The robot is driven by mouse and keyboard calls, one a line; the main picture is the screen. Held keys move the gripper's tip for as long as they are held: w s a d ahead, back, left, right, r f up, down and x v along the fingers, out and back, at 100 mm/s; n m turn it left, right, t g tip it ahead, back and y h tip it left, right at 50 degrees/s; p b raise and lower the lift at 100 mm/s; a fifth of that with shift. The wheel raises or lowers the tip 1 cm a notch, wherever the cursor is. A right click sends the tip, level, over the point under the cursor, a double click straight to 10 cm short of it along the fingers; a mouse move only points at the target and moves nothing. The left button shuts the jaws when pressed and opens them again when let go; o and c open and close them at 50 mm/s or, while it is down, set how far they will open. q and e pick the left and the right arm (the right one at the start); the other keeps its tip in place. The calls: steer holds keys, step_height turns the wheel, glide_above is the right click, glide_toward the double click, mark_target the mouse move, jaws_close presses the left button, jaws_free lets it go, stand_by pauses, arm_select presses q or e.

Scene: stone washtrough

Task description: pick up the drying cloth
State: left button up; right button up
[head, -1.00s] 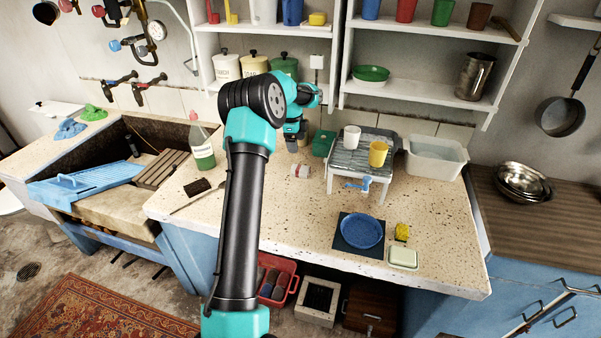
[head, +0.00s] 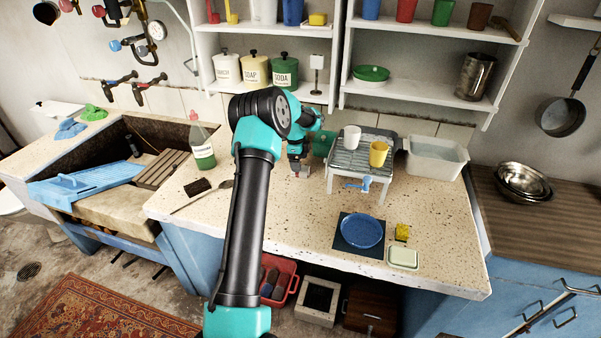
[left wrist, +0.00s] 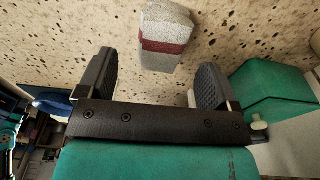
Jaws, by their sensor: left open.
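The drying cloth appears to be the small folded white bundle with a dark red band (left wrist: 167,38), lying on the speckled counter. In the head view it is mostly hidden behind my left gripper (head: 299,171). In the left wrist view my left gripper (left wrist: 152,75) is open, its two black fingers wide apart. The cloth lies beyond the fingertips, roughly in line with the gap between them, with nothing held. My right gripper is not in view.
A green box (left wrist: 268,92) stands close to the right finger in the left wrist view. A grey rack (head: 365,158) with a white cup and a yellow cup is just right of the gripper. A bottle (head: 202,150) stands to the left.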

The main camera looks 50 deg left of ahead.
arm_select(q)
steer(key=f, duration=0.4)
steer(key=shift+w+d+f, duration=0.2)
steer(key=shift+f, duration=0.2)
steer(key=shift+c, duration=0.2)
steer(key=c, duration=1)
steer(key=shift+r, duration=0.1)
steer(key=shift+r, duration=1.4)
steer(key=shift+s+r, duration=0.1)
steer(key=shift+r, duration=0.25)
steer(key=s+d, duration=0.3)
steer(key=d, duration=0.1)
steer(key=s+d+r, duration=0.1)
steer(key=s+d, duration=0.6)
steer(key=d, duration=0.1)
steer(key=shift+s+r, duration=0.15)
steer(key=shift+s, duration=0.05)
